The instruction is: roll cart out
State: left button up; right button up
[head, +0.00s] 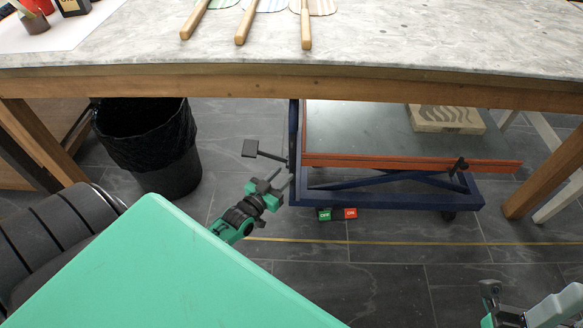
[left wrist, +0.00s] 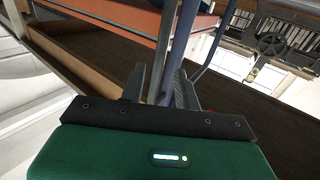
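The cart stands under the table, with an orange-edged top (head: 400,162), a blue lower frame (head: 395,195) and a blue upright (head: 295,140) at its left end. A stone block (head: 446,118) lies on its top. My left gripper (head: 284,177) is open just left of the blue upright. In the left wrist view its fingers (left wrist: 155,84) are apart, with a thin grey post between them and the blue upright (left wrist: 181,45) beside the right finger. I cannot tell whether they touch. My right gripper (head: 490,290) shows only partly at the bottom right; its fingers are unclear.
The marble-topped table (head: 380,35) spans above the cart. A black waste bin (head: 150,140) stands to the left. A table leg (head: 543,175) is right of the cart. Green and red pedal tags (head: 337,214) show at its base. The tiled floor (head: 390,275) in front is clear.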

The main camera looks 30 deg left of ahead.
pick_arm(q)
jog(key=w+b, duration=0.1)
jog(key=w, duration=0.4)
jog(key=shift+w+d, duration=0.15)
jog(key=shift+w, duration=0.2)
grip_shut()
